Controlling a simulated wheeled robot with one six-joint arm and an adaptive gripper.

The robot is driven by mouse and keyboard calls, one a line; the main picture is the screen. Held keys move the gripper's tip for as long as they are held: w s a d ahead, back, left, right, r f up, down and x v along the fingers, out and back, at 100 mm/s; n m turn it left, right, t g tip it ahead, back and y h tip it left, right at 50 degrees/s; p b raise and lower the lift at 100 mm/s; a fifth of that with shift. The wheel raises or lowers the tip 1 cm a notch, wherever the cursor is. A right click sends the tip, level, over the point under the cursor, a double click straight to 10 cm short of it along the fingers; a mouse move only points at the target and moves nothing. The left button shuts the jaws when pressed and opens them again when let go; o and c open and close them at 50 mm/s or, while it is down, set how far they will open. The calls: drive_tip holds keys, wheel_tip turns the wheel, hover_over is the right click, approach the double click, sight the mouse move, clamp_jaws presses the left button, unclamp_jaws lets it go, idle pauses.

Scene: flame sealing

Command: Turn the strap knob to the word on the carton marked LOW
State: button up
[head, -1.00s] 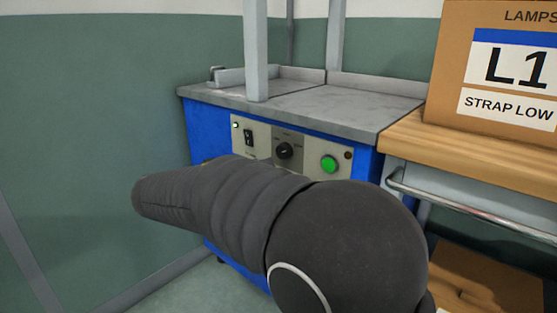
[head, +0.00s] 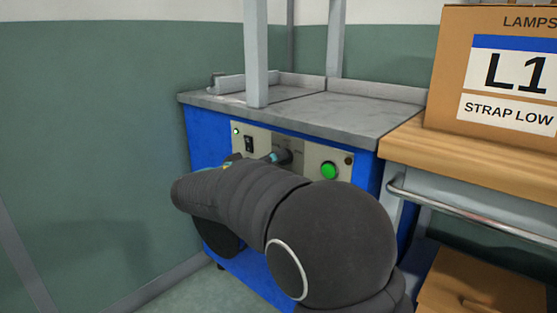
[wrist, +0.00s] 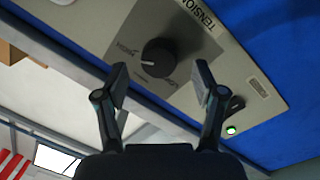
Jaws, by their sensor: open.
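The strap knob (wrist: 159,58) is a round black dial with a white pointer line, on a grey plate marked TENSION. In the wrist view it sits between and beyond the fingertips of my gripper (wrist: 160,82), which is open and empty. The knob also shows in the head view (head: 284,157), partly hidden by a fingertip. The word the pointer faces is too small to read surely. The carton (head: 455,75) at the right reads LAMPS, L1 and STRAP LOW.
A green button (head: 328,171) is right of the knob and a black rocker switch (head: 249,144) is left of it, on the blue machine's panel. A wooden bench top (head: 470,160) with a metal rail (head: 470,216) stands at the right.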

drive_tip(key=shift+x, duration=1.1)
drive_tip(key=c, duration=1.1)
drive_tip(key=shift+c, duration=0.2)
